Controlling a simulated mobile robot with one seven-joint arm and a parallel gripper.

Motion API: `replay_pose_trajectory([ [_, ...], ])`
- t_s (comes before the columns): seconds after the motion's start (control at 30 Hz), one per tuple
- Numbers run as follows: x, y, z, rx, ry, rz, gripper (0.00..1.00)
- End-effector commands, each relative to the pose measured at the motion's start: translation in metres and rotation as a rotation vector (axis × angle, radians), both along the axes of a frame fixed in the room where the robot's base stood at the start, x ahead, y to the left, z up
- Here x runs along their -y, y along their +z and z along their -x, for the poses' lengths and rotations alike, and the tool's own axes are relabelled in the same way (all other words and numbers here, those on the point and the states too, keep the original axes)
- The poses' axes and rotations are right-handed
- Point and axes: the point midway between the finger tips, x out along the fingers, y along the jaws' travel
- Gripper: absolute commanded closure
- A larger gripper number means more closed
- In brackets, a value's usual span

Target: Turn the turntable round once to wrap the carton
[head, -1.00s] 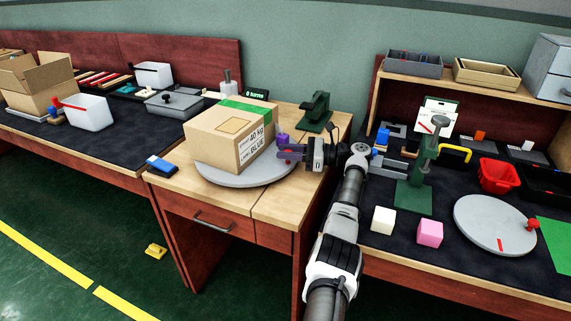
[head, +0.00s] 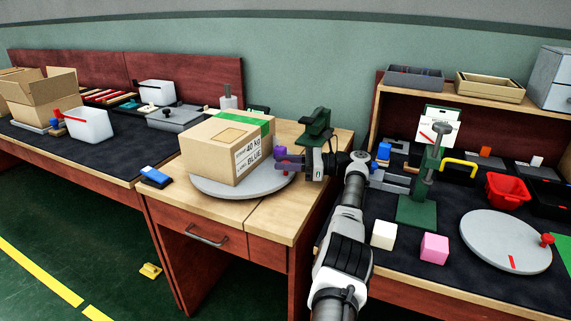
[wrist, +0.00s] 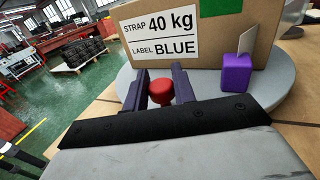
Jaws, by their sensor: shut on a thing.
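The carton (head: 210,150) is a brown box with green tape on top and a label reading strap 40 kg, label blue; it also shows in the wrist view (wrist: 245,50). It sits on the round grey turntable (head: 216,190), seen in the wrist view too (wrist: 277,95). The turntable has a red knob (wrist: 161,90) near its edge, in front of the labelled face. My gripper (wrist: 160,88) is shut on this knob, one dark finger on each side. In the head view my gripper (head: 287,167) reaches in from the right. A purple block (wrist: 236,73) stands beside the knob.
A dark display (head: 259,109) is partly hidden behind the carton. A blue object (head: 155,176) lies left of the turntable. Another grey disc (head: 500,240) with a red knob is on the right bench.

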Motion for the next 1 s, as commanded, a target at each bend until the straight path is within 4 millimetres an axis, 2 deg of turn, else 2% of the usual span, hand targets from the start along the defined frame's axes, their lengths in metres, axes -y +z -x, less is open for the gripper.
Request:
replay_pose_trajectory([
  [0.03,0.001,-0.003,0.001,-0.005,0.001,0.002,0.73],
  [0.17,0.000,-0.002,0.000,-0.004,0.000,0.002,0.56],
  [0.2,0.000,-0.002,0.000,-0.003,0.000,0.001,0.54],
  [0.47,0.000,0.001,0.000,0.000,0.000,0.001,0.54],
  [0.57,0.000,0.008,0.000,0.002,0.000,0.000,0.54],
  [0.77,0.000,0.046,0.000,0.006,-0.001,0.000,0.54],
  [1.0,0.000,0.106,0.000,0.003,0.001,0.001,0.54],
])
